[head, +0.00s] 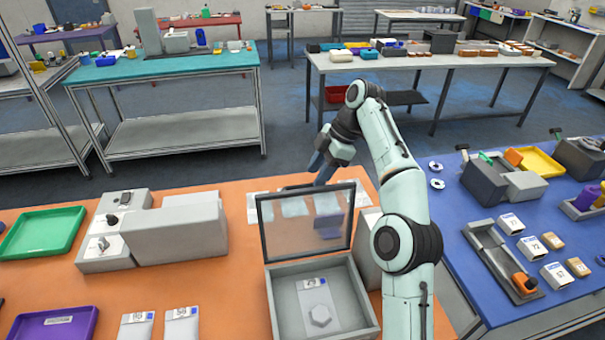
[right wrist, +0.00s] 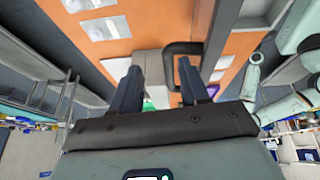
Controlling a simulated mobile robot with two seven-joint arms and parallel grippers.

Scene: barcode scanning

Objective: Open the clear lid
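The clear lid (head: 276,236) stands nearly upright, hinged open at the back of a grey box (head: 271,300). Inside the open box lies a clear bag (head: 318,290) with a grey hexagonal part and a white label. My right gripper (head: 321,172) is behind the lid's top edge, its fingers pointing down; the lower part shows only through the panel. In the right wrist view its two fingers (right wrist: 160,78) are apart with nothing held between them. A dark loop handle (right wrist: 184,47) shows close to the fingers; contact cannot be told. My left gripper is not in view.
A grey machine (head: 165,235), green tray (head: 42,233) and purple tray (head: 55,324) are on the orange table to the left. Labelled bags (head: 182,325) lie at the front. A blue table (head: 455,215) with boxes and tools is at the right.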

